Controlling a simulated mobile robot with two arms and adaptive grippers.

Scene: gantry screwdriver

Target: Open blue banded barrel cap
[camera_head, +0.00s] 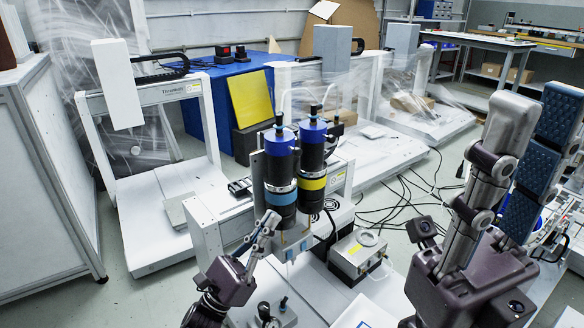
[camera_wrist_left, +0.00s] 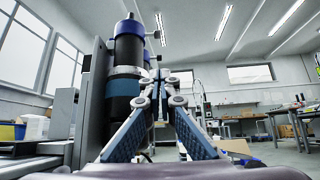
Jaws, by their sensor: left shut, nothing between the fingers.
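The blue banded barrel (camera_head: 280,185) stands upright in the gantry head, black with a light-blue band and a darker blue cap (camera_head: 279,141) on top. The cap looks seated on the barrel. In the left wrist view the barrel (camera_wrist_left: 124,75) stands left of my fingers, with its cap (camera_wrist_left: 130,28) above. My left gripper (camera_head: 270,220) is shut and empty, its tips at the barrel's lower front left in the head view; I cannot tell whether they touch it. It also shows in the left wrist view (camera_wrist_left: 162,76). My right gripper (camera_head: 537,100) is open and empty at the far right.
A yellow banded barrel (camera_head: 312,184) stands close on the right of the blue banded one. A grey box (camera_head: 358,255) sits at lower right of the barrels. A white gantry frame (camera_head: 150,97) stands at left. Cables lie on the floor at right.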

